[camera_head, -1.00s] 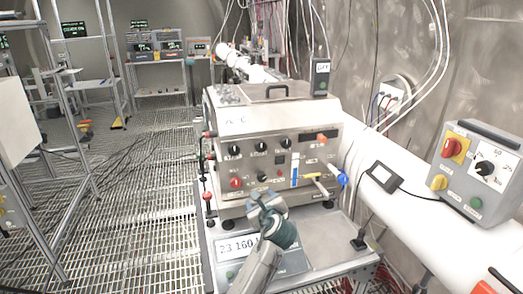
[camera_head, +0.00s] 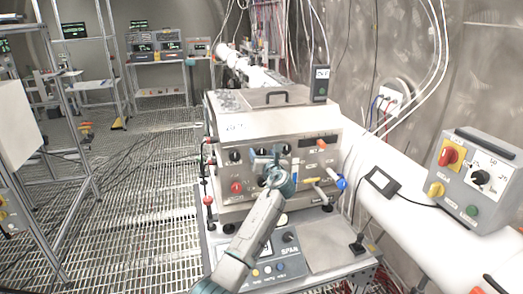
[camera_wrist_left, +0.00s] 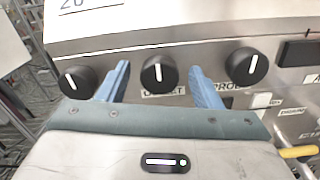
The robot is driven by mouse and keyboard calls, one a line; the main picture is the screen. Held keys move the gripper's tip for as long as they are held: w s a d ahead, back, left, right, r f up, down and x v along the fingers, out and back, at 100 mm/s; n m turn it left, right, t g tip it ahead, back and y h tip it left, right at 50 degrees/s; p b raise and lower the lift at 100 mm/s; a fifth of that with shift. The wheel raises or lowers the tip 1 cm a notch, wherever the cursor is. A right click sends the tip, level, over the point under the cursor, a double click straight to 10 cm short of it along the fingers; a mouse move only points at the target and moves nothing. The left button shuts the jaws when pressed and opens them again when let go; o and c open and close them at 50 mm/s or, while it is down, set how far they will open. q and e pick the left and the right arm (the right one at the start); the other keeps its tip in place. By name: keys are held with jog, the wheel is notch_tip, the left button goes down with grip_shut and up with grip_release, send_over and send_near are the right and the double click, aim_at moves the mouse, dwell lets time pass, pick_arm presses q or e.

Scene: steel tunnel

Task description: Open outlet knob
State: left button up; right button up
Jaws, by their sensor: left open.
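The outlet knob (camera_wrist_left: 159,70) is the middle black knob of a row of three, on the front of a steel box (camera_head: 272,120). In the head view my left gripper (camera_head: 266,160) is in front of the knob row and covers the middle knob. My right gripper is not in view.
Other black knobs stand left (camera_wrist_left: 76,78) and right (camera_wrist_left: 246,66) of the fingers. A red knob (camera_head: 237,187) and a yellow handle (camera_head: 312,181) are lower on the box. A grey switch box (camera_head: 477,175) is at right. Grated floor (camera_head: 130,190) lies open at left.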

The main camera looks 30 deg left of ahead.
pick_arm(q)
jog(key=shift+w+a, duration=0.45)
jog(key=shift+a, duration=0.1)
jog(key=c, duration=1)
